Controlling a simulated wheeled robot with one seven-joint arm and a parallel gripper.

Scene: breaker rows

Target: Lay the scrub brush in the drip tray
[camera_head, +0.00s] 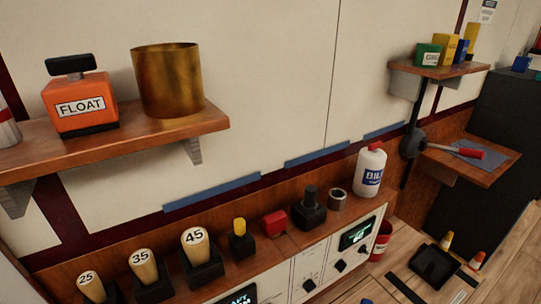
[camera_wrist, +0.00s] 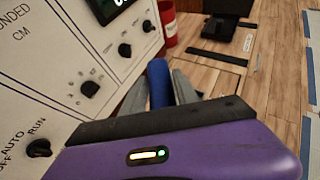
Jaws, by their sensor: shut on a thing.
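My gripper (camera_wrist: 159,80) shows only in the wrist view. Its two grey fingers are shut on a blue, rounded handle (camera_wrist: 158,88), which I take to be the scrub brush. The rest of the brush is hidden by the gripper body, and no bristles show. A dark tray shape, probably the same one, shows ahead of the fingers in the wrist view (camera_wrist: 220,35). The brush is apart from the tray.
A panel with knobs (camera_head: 340,255) runs beside my gripper on the left. A red bin (camera_head: 381,241) stands near the panel's end, left of the tray. A dark cabinet (camera_head: 490,140) is behind. Floor around the tray is partly clear.

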